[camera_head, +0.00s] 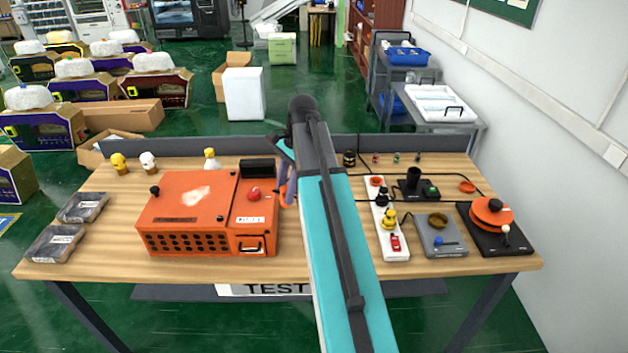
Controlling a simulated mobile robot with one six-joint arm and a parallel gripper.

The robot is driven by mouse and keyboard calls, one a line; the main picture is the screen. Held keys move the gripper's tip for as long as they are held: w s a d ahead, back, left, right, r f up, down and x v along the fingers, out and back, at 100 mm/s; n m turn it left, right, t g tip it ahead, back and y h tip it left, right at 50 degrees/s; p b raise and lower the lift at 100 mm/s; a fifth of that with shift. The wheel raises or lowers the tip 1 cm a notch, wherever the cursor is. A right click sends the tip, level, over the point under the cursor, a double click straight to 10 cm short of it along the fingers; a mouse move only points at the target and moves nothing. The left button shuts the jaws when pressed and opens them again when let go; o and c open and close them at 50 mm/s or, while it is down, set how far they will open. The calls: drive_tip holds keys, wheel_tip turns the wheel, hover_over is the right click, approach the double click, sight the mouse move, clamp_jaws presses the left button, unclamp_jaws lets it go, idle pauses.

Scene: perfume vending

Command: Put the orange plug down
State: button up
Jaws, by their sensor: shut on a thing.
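My gripper (288,186) shows only in part at the left side of my teal and dark arm, above the table just right of the orange box. Its fingers are shut. A small orange patch (283,188) at them looks like the orange plug; most of it is hidden by the fingers and the arm. A white power strip (378,214) lies to the right of my arm. It carries a dark plug (383,197), a yellow plug (389,217) and a red switch (395,242); an orange spot (376,181) shows at its far end.
The orange box (190,208) fills the left-middle of the wooden table (110,262). Two packs (82,207) lie at the left. A grey device (442,237), a black-based device with an orange disc (490,213) and cables stand at the right. Small bottles (349,158) line the back.

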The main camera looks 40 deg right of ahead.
drive_tip(key=w+a+f+n+g, duration=0.1)
drive_tip(key=w+a+n, duration=0.25)
drive_tip(key=a, duration=0.85)
drive_tip(key=w+a+f+n+g, duration=0.1)
drive_tip(key=w+a+n, duration=0.3)
drive_tip(key=a, duration=0.8)
wheel_tip(320, 180, down, 6)
drive_tip(key=s+b, duration=0.1)
drive_tip(key=b, duration=0.5)
drive_tip(key=shift+n, duration=0.35)
drive_tip(key=shift+s, duration=0.15)
